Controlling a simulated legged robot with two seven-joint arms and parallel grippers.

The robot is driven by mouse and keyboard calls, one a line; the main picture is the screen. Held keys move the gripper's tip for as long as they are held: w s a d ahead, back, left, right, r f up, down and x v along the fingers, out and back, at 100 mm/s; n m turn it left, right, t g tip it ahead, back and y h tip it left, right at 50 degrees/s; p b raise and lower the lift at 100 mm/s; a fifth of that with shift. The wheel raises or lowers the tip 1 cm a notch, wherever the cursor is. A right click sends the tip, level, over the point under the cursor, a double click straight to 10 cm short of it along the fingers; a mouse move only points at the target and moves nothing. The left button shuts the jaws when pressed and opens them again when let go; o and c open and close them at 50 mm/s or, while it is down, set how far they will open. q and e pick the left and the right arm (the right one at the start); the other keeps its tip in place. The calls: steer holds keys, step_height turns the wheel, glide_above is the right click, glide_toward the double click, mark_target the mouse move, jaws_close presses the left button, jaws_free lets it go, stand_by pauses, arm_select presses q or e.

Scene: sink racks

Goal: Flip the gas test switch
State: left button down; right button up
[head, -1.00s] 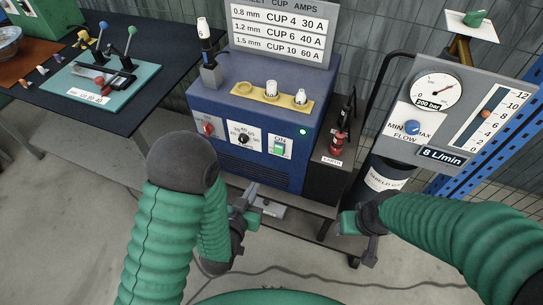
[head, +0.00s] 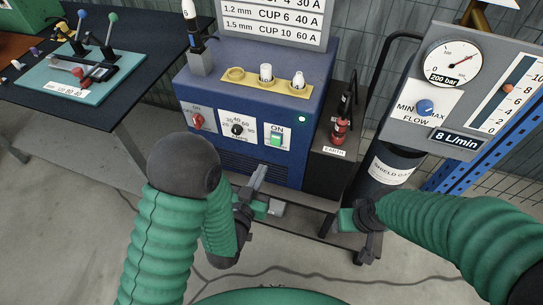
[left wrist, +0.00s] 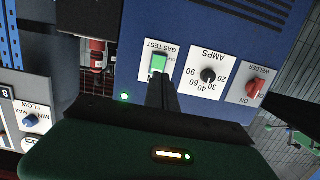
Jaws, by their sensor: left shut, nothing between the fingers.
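The gas test switch (head: 276,139) is a green rocker on a white plate at the right of the blue welder's front. An ON label shows above it. In the left wrist view, the switch (left wrist: 159,63) appears upside down beside its GAS TEST lettering. My left gripper (head: 262,169) is shut and empty, pointing up just below the switch plate in the head view. In the left wrist view its closed dark fingers (left wrist: 162,84) overlap the switch's ON end; contact cannot be told. My right gripper (head: 348,221) is low at the right, away from the switch; its jaw state is unclear.
The welder (head: 255,75) also carries a red switch (head: 197,121) and a black amps knob (head: 237,130). The flow panel (head: 456,90) and a bottle (head: 392,168) are farther right. A dark table (head: 130,100) is at left.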

mark_target(274, 143)
arm_select(q)
steer(key=b+x, duration=0.7)
steer(key=x, duration=0.3)
steer(key=shift+w+d, duration=0.1)
arm_select(e)
steer(key=s+x, duration=0.2)
steer(key=x, duration=0.7)
steer(key=shift+f, duration=0.2)
arm_select(q)
steer(key=shift+f, duration=0.1)
steer(key=t+b, duration=0.1)
steer(key=b, duration=0.2)
steer(key=f+b, duration=0.1)
steer(key=b, duration=0.3)
steer(key=shift+w+f+t+h, duration=0.1)
steer(key=shift+w+t+h, duration=0.2)
steer(key=shift+t, duration=0.1)
steer(key=shift+r+p, duration=0.55)
steer(key=shift+r, duration=0.05)
arm_select(e)
steer(key=f, duration=0.5)
steer(key=shift+s+f, duration=0.15)
steer(key=shift+s, duration=0.05)
arm_select(q)
steer(key=shift+f, duration=0.1)
